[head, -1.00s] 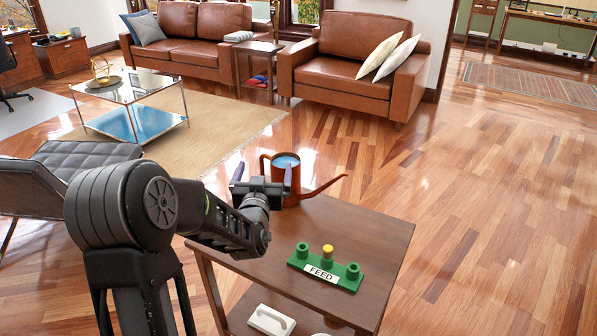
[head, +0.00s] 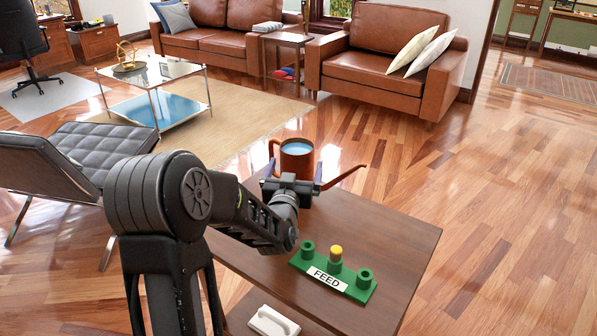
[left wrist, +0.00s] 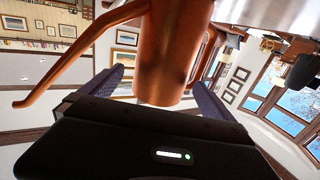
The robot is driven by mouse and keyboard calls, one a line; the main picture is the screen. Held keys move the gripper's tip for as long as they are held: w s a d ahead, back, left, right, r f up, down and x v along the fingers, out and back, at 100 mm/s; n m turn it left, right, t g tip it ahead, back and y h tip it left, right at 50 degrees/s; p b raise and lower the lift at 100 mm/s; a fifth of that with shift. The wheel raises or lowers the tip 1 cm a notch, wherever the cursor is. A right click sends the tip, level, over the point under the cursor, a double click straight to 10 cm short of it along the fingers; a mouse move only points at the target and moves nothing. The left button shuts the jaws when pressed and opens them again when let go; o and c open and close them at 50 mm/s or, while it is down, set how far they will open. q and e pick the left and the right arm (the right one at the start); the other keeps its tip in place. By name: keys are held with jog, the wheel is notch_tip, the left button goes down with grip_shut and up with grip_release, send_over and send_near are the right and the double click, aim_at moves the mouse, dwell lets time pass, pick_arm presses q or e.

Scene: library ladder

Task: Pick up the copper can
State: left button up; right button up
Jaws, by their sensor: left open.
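The copper can (head: 297,160) is a watering can with blue water inside, a handle on its left and a long spout pointing right. It stands upright at the far end of the small brown table (head: 395,250). My left gripper (head: 291,172) is open right in front of the can in the head view. In the left wrist view the can (left wrist: 172,60) appears between the two spread fingers (left wrist: 163,85), its spout reaching left. Whether the fingers touch it I cannot tell. My right gripper is not in view.
A green block labelled FEED (head: 333,272) with a yellow-topped peg sits on the table near my left arm. A white handled object (head: 273,321) lies lower down. A black padded chair (head: 100,155) stands left; open wooden floor lies right.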

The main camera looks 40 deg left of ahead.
pick_arm(q)
jog(key=shift+x, duration=1.3)
jog(key=x, duration=0.5)
jog(key=shift+a+p, duration=0.15)
jog(key=shift+p, duration=0.15)
jog(key=shift+r, duration=0.1)
jog(key=c, duration=1.3)
jog(key=shift+r, duration=0.15)
jog(key=shift+c, duration=0.9)
jog(key=shift+r, duration=0.1)
